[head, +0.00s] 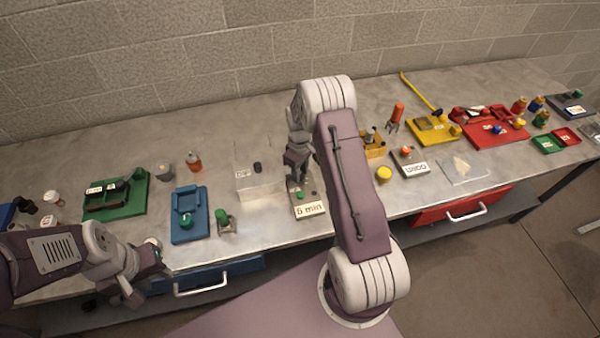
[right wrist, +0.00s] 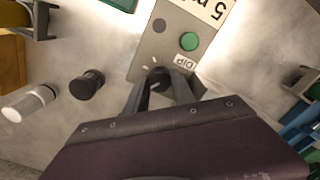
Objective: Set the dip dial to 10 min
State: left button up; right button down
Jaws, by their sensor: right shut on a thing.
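The dip dial (right wrist: 158,77) is a small black knob on a grey panel (right wrist: 157,48), beside a "DIP" label (right wrist: 184,62) and white tick marks. A green button (right wrist: 189,41) and a "5 min" sign (right wrist: 209,9) are on the same panel. The sign also shows in the head view (head: 310,209). My right gripper (right wrist: 160,84) is shut on the dial, one finger on each side. In the head view my right gripper (head: 293,178) hides the dial. Which mark the dial points to is unclear. My left gripper (head: 147,281) is open and empty at the bench's front left.
A clear box (head: 258,184) stands just left of the panel. A blue fixture (head: 190,225) and green tray (head: 115,207) are further left. A yellow button (head: 383,174) and white-labelled orange button block (head: 409,160) are to the right. Bench space behind is clear.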

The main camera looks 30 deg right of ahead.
jog(key=m, duration=0.5)
jog(key=shift+w+r+m, duration=0.2)
jog(key=shift+w+m, duration=0.05)
jog(key=shift+m, duration=0.05)
jog(key=m, duration=0.4)
jog(key=shift+d+m+b, duration=0.1)
jog(key=shift+m+b, duration=0.2)
jog(key=shift+m, duration=0.3)
jog(key=c, duration=1.4)
grip_release()
jog(key=o, duration=0.3)
jog(key=shift+o, duration=0.2)
jog(key=shift+s, duration=0.1)
jog(key=shift+f, duration=0.1)
